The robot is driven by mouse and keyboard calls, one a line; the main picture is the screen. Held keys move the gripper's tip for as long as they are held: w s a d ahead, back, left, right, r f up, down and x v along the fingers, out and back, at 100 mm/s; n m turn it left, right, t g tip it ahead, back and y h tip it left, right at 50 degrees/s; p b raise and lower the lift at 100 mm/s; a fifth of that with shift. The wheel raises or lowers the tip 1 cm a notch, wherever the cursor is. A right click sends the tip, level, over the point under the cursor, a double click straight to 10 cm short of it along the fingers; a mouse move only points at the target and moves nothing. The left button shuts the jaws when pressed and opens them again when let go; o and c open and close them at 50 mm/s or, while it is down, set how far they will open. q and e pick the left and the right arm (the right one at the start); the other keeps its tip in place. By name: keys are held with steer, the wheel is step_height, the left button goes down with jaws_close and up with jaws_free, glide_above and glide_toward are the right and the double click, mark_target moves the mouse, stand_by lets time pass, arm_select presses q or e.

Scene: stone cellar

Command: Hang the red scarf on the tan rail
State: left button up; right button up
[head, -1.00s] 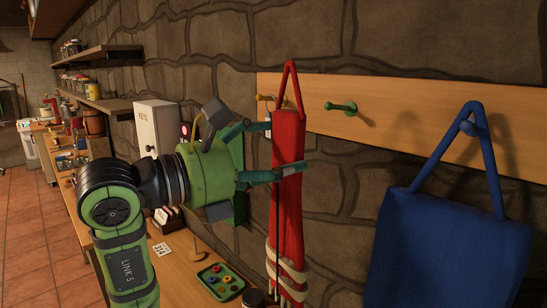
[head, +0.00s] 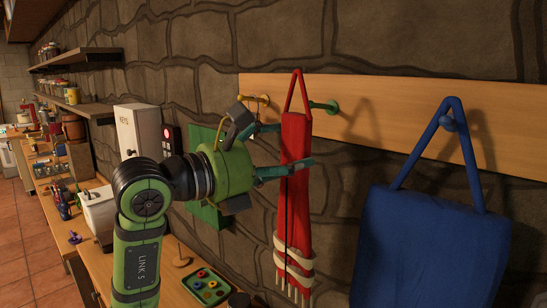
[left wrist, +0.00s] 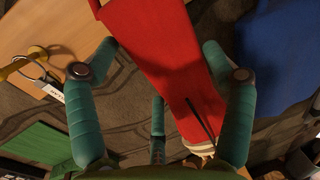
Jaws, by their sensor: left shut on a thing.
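The red scarf (head: 296,185) hangs upright, with a red loop on top and pale bands and tassels near its bottom. My left gripper (head: 291,146) is shut on its upper part, below the loop. In the left wrist view the scarf (left wrist: 170,45) lies between the fingers (left wrist: 160,62). The tan rail (head: 385,120) runs along the stone wall. The loop overlaps the left end of the green peg (head: 328,107) in the head view; I cannot tell whether they touch. My right gripper is not in view.
A blue bag (head: 430,240) hangs from a blue peg (head: 449,123) on the right. A ring hangs at the yellow peg (head: 263,99) on the left. A green panel (head: 207,170) is behind my gripper. A bench below holds a green tray (head: 207,287).

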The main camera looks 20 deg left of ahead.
arm_select(q)
steer(key=w+d+f+b, duration=0.2)
steer(key=w+f, duration=0.1)
steer(key=w, duration=0.3)
steer(key=shift+f, duration=0.15)
stand_by(0.6)
steer(key=shift+d, duration=0.1)
stand_by(0.5)
steer(key=o, duration=0.9)
steer(key=shift+c, duration=0.2)
